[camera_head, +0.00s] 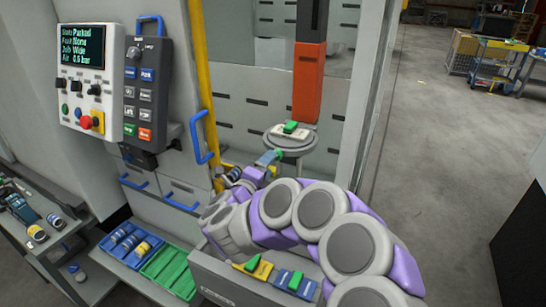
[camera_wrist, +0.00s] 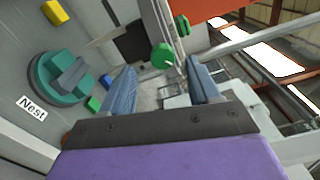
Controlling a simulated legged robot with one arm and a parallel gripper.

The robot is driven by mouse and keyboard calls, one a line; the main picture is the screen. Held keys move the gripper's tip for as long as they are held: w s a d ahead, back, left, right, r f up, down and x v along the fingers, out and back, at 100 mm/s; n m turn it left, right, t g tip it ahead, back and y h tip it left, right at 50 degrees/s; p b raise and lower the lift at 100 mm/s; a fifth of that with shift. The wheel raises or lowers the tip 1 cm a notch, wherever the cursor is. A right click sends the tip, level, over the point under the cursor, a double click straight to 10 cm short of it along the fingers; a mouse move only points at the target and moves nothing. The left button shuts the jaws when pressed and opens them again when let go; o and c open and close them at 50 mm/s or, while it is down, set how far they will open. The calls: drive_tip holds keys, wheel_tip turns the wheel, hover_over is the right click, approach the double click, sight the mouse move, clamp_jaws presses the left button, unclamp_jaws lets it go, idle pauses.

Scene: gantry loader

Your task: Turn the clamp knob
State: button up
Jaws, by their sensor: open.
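A round green knob (camera_wrist: 162,55) shows in the wrist view, beyond and between the fingertips of my gripper (camera_wrist: 161,64). My gripper is open with its two blue-grey fingers apart, and no contact with the knob can be seen. In the head view my gripper (camera_head: 268,158) is inside the machine opening, just in front of a round grey stand (camera_head: 291,143). A small green part (camera_head: 280,153) shows at its tip; I cannot tell if it is the same knob. A teal round fixture (camera_wrist: 60,92) with a grey block sits left in the wrist view, near a "Nest" label (camera_wrist: 31,108).
A control panel (camera_head: 88,80) and a pendant (camera_head: 145,90) are at the left. A yellow post (camera_head: 203,80) and blue handle (camera_head: 205,137) edge the opening. An orange column (camera_head: 308,80) hangs above the stand. Blue (camera_head: 118,240) and green (camera_head: 168,272) trays lie below.

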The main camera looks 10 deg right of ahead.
drive_tip(key=p+v, duration=0.1)
drive_tip(key=v, duration=1)
drive_tip(key=shift+s+a, duration=0.25)
drive_tip(key=shift+s, duration=0.05)
